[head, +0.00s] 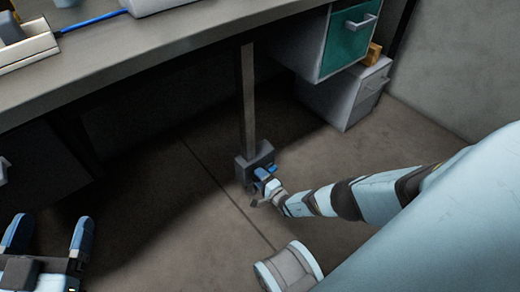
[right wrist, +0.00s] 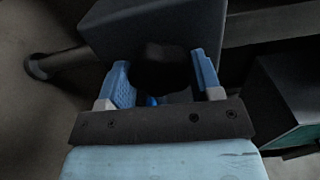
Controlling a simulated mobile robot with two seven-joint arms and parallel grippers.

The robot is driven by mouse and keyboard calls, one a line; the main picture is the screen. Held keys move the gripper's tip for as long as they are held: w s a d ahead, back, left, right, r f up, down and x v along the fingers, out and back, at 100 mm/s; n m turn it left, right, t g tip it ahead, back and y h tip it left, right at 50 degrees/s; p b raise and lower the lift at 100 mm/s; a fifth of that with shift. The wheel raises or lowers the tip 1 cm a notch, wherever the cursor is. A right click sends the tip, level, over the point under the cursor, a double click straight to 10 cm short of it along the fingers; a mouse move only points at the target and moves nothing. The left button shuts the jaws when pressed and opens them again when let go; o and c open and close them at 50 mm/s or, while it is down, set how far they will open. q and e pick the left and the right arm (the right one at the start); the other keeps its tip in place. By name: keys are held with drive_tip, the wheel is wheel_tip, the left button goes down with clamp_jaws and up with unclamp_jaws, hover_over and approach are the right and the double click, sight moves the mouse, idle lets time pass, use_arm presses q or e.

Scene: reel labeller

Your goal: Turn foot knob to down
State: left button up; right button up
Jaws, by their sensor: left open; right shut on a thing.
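The foot knob (right wrist: 162,68) is a dark round shape on the face of a grey block (right wrist: 140,25). In the head view this block (head: 243,168) sits at the bottom of the table's post near the floor. My right gripper (head: 263,174) reaches down to the block from the right. In the right wrist view its blue fingers (right wrist: 160,82) stand on both sides of the knob, shut on it. The knob's marking is too dark to read, and the gripper hides it in the head view. My left gripper (head: 48,236) is open and empty at the lower left.
The table top (head: 130,52) runs above the post (head: 247,95). A cabinet with a green drawer (head: 347,38) hangs right of the post, with a grey drawer box (head: 345,95) below it. The floor (head: 175,215) left of the block is clear.

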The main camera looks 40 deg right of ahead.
use_arm(q)
drive_tip(key=shift+a+f, duration=0.1)
use_arm(e)
drive_tip(key=shift+s+n, duration=0.1)
drive_tip(key=shift+n, duration=0.3)
drive_tip(key=o, duration=0.9)
use_arm(q)
drive_tip(key=shift+s+d+f+n+g+y+p, duration=0.25)
drive_tip(key=shift+s+d+n+g+p, duration=0.3)
drive_tip(key=shift+n+p, duration=0.55)
drive_tip(key=shift+s+d+f+n+g+y+p, duration=0.25)
drive_tip(key=shift+s+n+g+p, duration=0.3)
drive_tip(key=shift+p, duration=0.9)
use_arm(e)
drive_tip(key=shift+s+d, duration=0.15)
drive_tip(key=shift+s, duration=2.15)
drive_tip(key=shift+s+d, duration=0.2)
drive_tip(key=shift+s, duration=2.05)
drive_tip(key=shift+s+d, duration=0.15)
drive_tip(key=shift+s, duration=2.15)
use_arm(q)
drive_tip(key=shift+s+r, duration=0.1)
drive_tip(key=shift+r, duration=0.2)
